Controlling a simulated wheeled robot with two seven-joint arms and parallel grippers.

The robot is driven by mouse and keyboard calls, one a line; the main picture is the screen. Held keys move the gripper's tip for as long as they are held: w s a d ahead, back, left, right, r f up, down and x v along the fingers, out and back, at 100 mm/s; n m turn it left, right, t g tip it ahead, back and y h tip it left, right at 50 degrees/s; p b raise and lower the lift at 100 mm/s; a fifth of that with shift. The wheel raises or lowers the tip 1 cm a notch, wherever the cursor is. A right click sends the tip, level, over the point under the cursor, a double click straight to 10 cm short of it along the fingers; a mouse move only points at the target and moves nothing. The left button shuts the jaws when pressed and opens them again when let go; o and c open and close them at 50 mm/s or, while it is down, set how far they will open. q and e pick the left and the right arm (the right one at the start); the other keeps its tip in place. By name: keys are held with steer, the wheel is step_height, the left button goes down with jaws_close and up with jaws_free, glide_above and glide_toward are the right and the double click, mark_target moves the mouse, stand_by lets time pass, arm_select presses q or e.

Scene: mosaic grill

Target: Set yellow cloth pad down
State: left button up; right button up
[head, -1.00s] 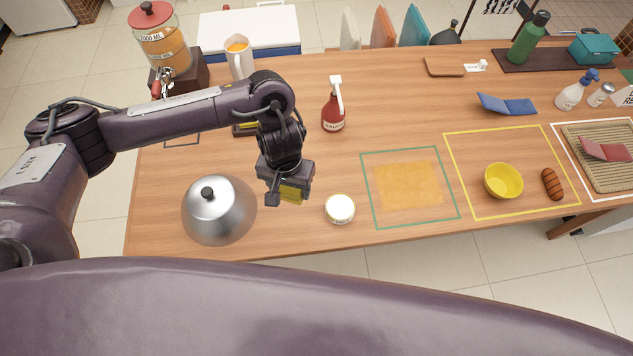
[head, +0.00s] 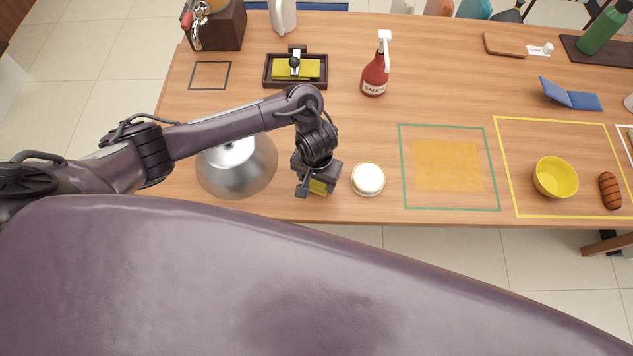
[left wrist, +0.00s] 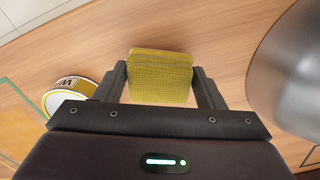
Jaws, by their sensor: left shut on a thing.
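My left gripper (head: 316,188) is shut on a yellow cloth pad (head: 319,187), which is mostly hidden under it in the head view. In the left wrist view the pad (left wrist: 160,78) is a textured yellow square between the two fingers. The gripper is over the wooden table near its front edge, between the steel dome and the round white tub. I cannot tell whether the pad touches the table. My right gripper is not in view.
The steel dome (head: 237,172) stands close left, partly behind my arm; the white tub (head: 368,179) stands close right. A dark tray (head: 268,83) with another yellow piece and the sauce bottle (head: 375,77) are behind. An orange cloth (head: 447,165) lies inside a green outline.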

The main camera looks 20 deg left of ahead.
arm_select(q)
steer(key=shift+f, duration=0.6)
steer(key=shift+f, duration=0.15)
steer(key=o, duration=0.9)
step_height(320, 180, up, 12)
steer(key=p, duration=0.6)
steer(key=shift+r, duration=0.2)
